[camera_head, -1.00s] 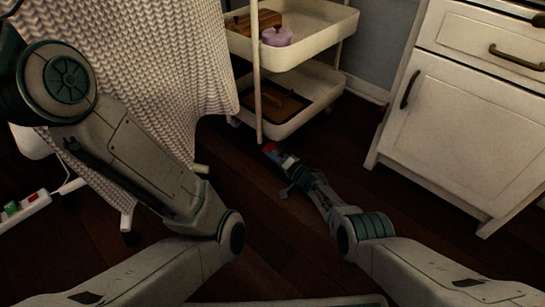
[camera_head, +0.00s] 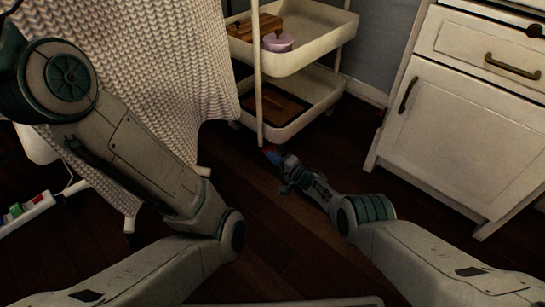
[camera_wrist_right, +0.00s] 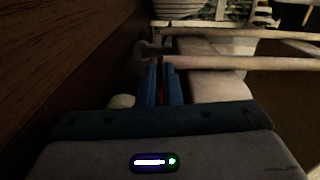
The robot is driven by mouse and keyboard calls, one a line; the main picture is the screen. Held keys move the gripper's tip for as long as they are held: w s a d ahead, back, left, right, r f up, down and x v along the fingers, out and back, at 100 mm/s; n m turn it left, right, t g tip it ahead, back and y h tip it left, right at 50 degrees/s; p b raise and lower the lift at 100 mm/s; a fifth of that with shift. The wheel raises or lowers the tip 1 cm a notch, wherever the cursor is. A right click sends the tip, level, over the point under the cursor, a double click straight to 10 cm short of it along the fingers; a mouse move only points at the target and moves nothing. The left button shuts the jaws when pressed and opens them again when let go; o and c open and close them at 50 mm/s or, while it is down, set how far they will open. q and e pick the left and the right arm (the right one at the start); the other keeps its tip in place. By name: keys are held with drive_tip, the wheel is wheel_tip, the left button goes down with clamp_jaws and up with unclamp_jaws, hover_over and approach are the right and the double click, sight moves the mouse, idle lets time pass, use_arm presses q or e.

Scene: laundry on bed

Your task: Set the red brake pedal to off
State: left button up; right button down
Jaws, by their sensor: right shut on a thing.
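The red brake pedal (camera_head: 268,151) shows as a small red patch low by the near post of the white trolley (camera_head: 302,59), close to the floor. My right gripper (camera_head: 276,157) reaches down to it from the lower right. In the right wrist view, the two blue fingers (camera_wrist_right: 162,88) are close together, with a thin strip of the red pedal (camera_wrist_right: 160,88) between them. They are shut on it. Most of the pedal is hidden by the fingers, so whether it is on or off cannot be told. My left gripper is out of view.
The trolley's trays hold a wooden box (camera_head: 256,26), a purple pot (camera_head: 278,43) and a brown board (camera_head: 274,108). A knitted blanket (camera_head: 170,60) hangs at left. A white cabinet (camera_head: 450,130) stands at right. A power strip (camera_head: 25,207) lies at far left. The dark floor between is clear.

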drive_tip(key=shift+r+m, duration=0.3)
drive_tip(key=shift+m, duration=0.2)
drive_tip(key=shift+r+m+p, duration=0.55)
drive_tip(key=shift+m+p, duration=0.2)
drive_tip(key=shift+m, duration=0.55)
drive_tip(key=c, duration=1.6)
unclamp_jaws()
drive_tip(key=shift+d, duration=0.1)
